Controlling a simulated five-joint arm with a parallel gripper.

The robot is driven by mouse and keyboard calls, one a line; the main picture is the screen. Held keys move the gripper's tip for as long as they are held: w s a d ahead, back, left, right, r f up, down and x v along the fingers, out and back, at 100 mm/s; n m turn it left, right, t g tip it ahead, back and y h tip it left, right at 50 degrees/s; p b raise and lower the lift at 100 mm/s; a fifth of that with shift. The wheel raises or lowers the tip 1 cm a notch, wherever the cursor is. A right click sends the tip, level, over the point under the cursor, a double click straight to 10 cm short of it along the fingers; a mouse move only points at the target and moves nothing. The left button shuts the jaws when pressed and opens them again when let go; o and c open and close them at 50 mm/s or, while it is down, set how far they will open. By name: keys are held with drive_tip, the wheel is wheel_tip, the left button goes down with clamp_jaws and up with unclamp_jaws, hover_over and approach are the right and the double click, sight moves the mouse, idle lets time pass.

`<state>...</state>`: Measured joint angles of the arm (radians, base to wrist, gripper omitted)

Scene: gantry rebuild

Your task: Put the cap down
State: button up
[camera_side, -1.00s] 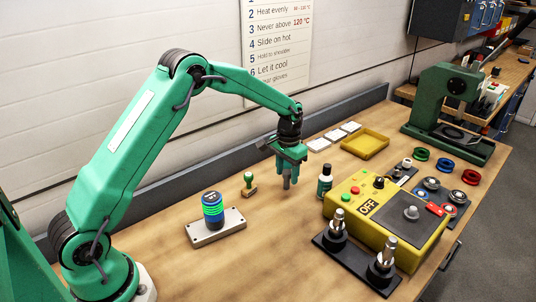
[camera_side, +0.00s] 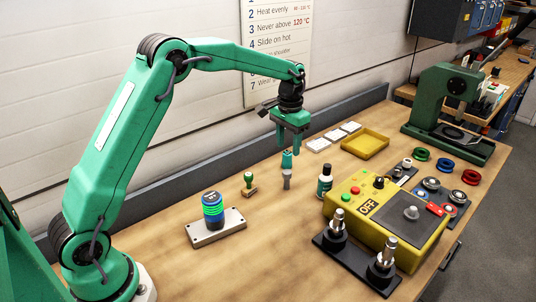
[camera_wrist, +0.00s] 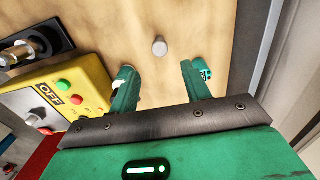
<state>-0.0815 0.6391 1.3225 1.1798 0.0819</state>
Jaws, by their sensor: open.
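A small grey cylindrical piece (camera_side: 287,183), which I take for the cap, stands upright on the bench below my gripper (camera_side: 293,150). In the side view a teal part shows directly above the grey; I cannot tell whether they are one piece. In the wrist view the grey cylinder (camera_wrist: 160,47) stands beyond the gap between the fingertips, apart from both. My gripper is open and empty, with its fingers (camera_wrist: 156,70) spread and pointing down.
A small bottle (camera_side: 325,183) and the yellow control box (camera_side: 375,225) stand close on the right. A green-knobbed stamp (camera_side: 249,184) and a striped cylinder (camera_side: 212,209) on a grey plate stand left. A yellow tray (camera_side: 365,143) lies behind. The front-left bench is clear.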

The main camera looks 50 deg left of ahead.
idle(0.4)
drive_tip(key=s+d+r+t, duration=0.3)
drive_tip(key=s+r, duration=0.9)
drive_tip(key=s, duration=0.3)
drive_tip(key=s+d+f+t, duration=0.1)
drive_tip(key=s+t, duration=0.1)
drive_tip(key=s, duration=1.5)
drive_tip(key=shift+s+d+f+t, duration=0.15)
drive_tip(key=shift+s+d+t, duration=0.1)
drive_tip(key=shift+s+t, duration=0.05)
